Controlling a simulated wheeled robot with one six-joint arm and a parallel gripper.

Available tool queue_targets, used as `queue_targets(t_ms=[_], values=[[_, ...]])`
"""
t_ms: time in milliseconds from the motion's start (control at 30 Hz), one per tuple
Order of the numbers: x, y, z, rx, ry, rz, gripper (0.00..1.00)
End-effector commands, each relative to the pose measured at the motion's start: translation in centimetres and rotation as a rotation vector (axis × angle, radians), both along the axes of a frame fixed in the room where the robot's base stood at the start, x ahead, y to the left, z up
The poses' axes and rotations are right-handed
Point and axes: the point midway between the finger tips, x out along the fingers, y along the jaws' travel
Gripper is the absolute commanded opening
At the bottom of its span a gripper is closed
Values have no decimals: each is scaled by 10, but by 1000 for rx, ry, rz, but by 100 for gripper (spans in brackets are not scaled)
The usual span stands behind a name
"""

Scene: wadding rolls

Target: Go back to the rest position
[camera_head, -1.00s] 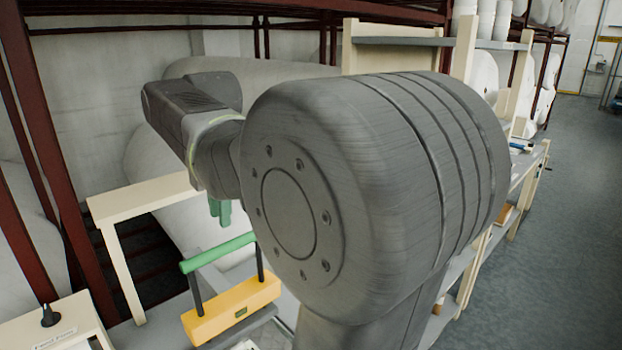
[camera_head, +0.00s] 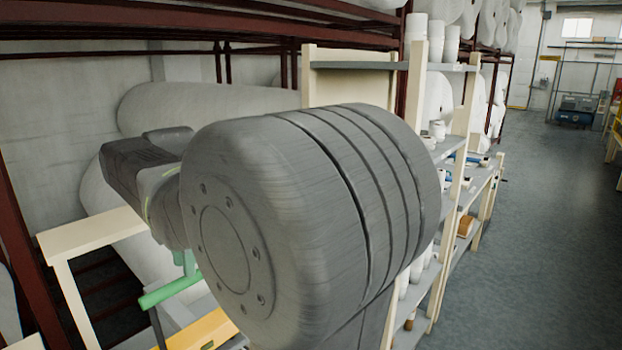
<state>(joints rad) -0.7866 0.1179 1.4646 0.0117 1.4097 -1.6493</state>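My arm fills the middle of the head view, with its large grey joint in front. Beyond it, at the left, a darker wrist part of my arm points away to the left. Below that wrist, a small green part of my gripper (camera_head: 184,262) shows, mostly hidden behind the big joint. Its fingertips cannot be made out, so whether it is open or shut does not show. A green bar handle (camera_head: 172,290) on dark posts stands below it, above a yellow block (camera_head: 203,332) that is cut off by the bottom edge and partly covered by my arm.
A cream table frame (camera_head: 92,234) stands at the left. Large white rolls (camera_head: 215,103) lie behind it on dark red racks. A cream shelf unit (camera_head: 468,150) with white rolls stands right of my arm. The grey floor (camera_head: 550,230) on the right is open.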

Motion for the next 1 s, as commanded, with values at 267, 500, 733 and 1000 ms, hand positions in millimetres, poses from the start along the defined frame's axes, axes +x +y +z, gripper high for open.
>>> queue_targets(t_ms=[267,500,733,1000], values=[[0,1,40,3,-3,0,24],[-1,0,51,-2,3,0,24],[-1,0,9,-4,3,0,24],[0,-1,-47,-2,1,0,24]])
